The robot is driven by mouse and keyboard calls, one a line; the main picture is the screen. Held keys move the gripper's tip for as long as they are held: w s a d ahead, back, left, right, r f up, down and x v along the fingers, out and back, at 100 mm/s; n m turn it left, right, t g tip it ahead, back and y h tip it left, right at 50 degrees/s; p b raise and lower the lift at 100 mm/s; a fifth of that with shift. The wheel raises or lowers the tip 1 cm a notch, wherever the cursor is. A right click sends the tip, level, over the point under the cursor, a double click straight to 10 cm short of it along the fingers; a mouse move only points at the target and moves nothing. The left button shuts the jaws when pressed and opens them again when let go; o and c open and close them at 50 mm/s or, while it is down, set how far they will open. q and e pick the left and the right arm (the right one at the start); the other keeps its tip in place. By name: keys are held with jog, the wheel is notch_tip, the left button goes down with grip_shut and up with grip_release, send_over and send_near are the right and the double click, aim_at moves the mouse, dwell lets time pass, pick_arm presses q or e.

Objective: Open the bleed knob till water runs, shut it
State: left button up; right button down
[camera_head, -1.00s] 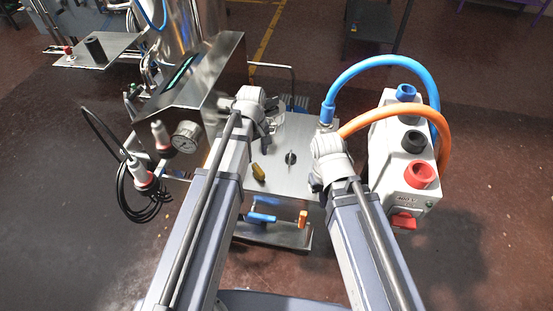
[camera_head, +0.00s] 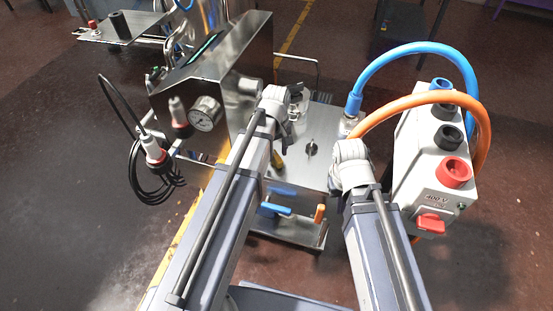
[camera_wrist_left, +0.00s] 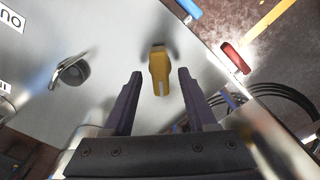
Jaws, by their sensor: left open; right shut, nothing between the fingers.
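A brass-yellow knob (camera_head: 278,160) stands on the steel top plate (camera_head: 318,128), partly hidden by my left arm in the head view. In the left wrist view the yellow knob (camera_wrist_left: 158,68) lies between the spread fingers of my open left gripper (camera_wrist_left: 159,74), with a visible gap on each side. A dark knob (camera_head: 311,148) sits to its right on the plate; it also shows in the left wrist view (camera_wrist_left: 72,72). My right gripper (camera_head: 340,186) is shut and empty at the plate's right edge, its fingers mostly hidden by the wrist. I see no running water.
A blue-handled valve (camera_head: 275,209) and an orange handle (camera_head: 319,213) are at the plate's front. A white socket box (camera_head: 423,165) with a blue hose (camera_head: 400,52) and an orange hose (camera_head: 400,103) stands right. A gauge (camera_head: 205,113) and coiled black cable (camera_head: 150,185) are left.

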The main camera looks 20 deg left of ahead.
pick_arm(q)
jog(key=shift+f, duration=0.3)
grip_shut()
dwell(0.3)
